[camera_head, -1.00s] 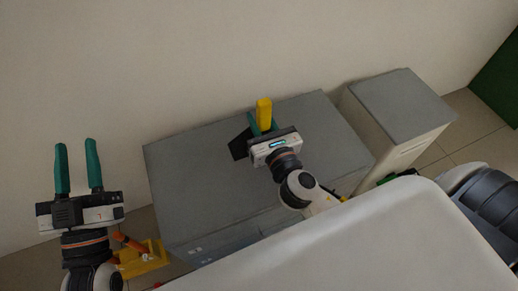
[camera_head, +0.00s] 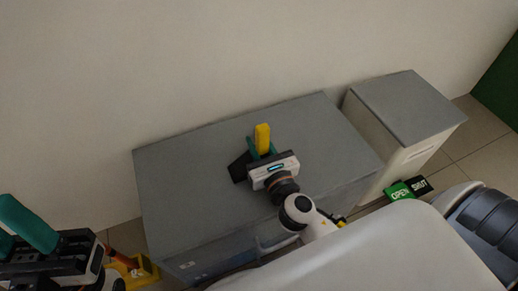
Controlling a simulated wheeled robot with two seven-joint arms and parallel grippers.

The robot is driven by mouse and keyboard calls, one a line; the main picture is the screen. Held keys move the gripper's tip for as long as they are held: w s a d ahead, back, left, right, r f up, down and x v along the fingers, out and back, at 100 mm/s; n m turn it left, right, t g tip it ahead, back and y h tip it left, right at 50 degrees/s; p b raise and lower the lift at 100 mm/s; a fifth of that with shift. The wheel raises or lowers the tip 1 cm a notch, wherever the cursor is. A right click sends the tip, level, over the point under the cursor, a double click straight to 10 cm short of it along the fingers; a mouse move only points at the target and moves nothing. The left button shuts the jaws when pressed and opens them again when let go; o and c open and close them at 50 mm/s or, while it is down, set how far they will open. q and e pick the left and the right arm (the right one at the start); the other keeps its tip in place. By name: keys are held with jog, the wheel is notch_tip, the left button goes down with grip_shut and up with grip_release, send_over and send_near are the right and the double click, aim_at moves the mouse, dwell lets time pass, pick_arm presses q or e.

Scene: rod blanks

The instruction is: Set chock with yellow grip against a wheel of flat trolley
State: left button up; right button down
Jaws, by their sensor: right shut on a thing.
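The chock with the yellow grip (camera_head: 263,138) has a black wedge body (camera_head: 239,168) and shows over the grey cabinet top. My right gripper (camera_head: 262,149) is shut on it, with the green fingers at the yellow grip. I cannot tell whether the chock touches the cabinet top. My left gripper (camera_head: 18,232) is at the lower left edge, partly cut off, with its green fingers apart and nothing seen between them. No flat trolley or wheel can be made out in this view.
A wide grey cabinet (camera_head: 185,185) stands against the pale wall. A narrower grey-topped cabinet (camera_head: 410,105) stands to its right. Green OPEN (camera_head: 399,192) and black SHUT (camera_head: 420,185) labels show below it. A yellow object with an orange bar (camera_head: 140,270) is at lower left.

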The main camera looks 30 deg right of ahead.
jog(key=shift+f, duration=0.1)
jog(key=c, duration=1.5)
grip_release()
jog(key=shift+f, duration=0.1)
jog(key=o, duration=0.4)
